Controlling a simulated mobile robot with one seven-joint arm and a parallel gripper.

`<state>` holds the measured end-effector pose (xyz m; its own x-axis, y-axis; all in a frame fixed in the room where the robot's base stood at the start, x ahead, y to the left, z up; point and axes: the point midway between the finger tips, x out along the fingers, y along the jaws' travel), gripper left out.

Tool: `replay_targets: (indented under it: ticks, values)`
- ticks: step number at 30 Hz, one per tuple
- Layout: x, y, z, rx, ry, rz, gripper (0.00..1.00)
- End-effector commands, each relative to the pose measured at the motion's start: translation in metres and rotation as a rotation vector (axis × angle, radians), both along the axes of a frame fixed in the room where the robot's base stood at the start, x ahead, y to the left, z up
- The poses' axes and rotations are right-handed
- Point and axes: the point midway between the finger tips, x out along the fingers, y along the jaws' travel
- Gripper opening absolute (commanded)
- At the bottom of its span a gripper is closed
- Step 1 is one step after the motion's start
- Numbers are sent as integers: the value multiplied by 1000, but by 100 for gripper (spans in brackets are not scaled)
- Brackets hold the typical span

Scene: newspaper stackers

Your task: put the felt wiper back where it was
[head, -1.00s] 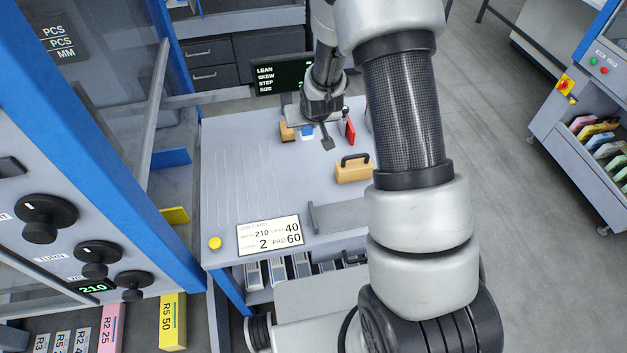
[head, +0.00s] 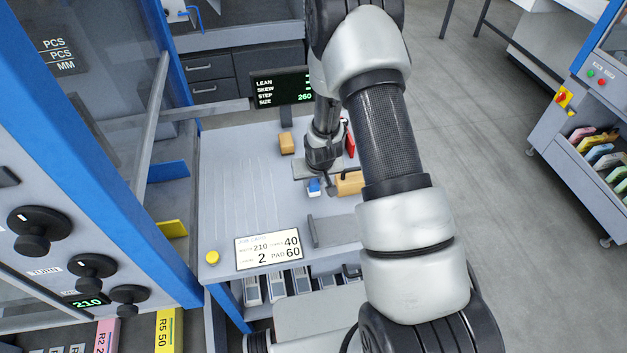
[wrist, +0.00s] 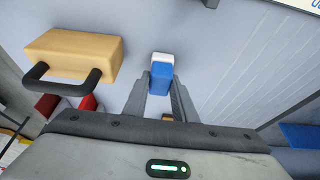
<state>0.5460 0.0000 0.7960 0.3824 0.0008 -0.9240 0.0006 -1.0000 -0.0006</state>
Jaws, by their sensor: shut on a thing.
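The felt wiper, a small blue block with a white end (head: 314,186), is in my gripper (head: 320,184) over the front middle of the grey table (head: 235,190). In the wrist view the wiper (wrist: 161,77) sits between the two fingertips (wrist: 160,88), blue side toward me and white end facing away. My gripper is shut on it. I cannot tell whether the wiper touches the table.
A tan block with a black handle (head: 350,183) stands close to the right of my gripper. A small tan block (head: 286,143) stands farther back. A red thing (head: 350,140) is partly hidden by my arm. A grey raised strip (head: 335,232) lies in front. The grooved left side is clear.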

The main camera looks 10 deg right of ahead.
Motion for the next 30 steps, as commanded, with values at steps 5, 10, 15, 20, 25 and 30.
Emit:
replay_targets:
  ticks: [5, 10, 15, 20, 25, 30]
  values:
    - [0, 0, -1, 0, -1, 0, 3]
    - [0, 0, -1, 0, 0, 0, 46]
    - [0, 0, -1, 0, 0, 0, 46]
    - [-1, 0, 2, 0, -1, 0, 46]
    - [-9, 0, 24, 0, -2, -1, 46]
    - [-23, 0, 59, 0, -4, -1, 46]
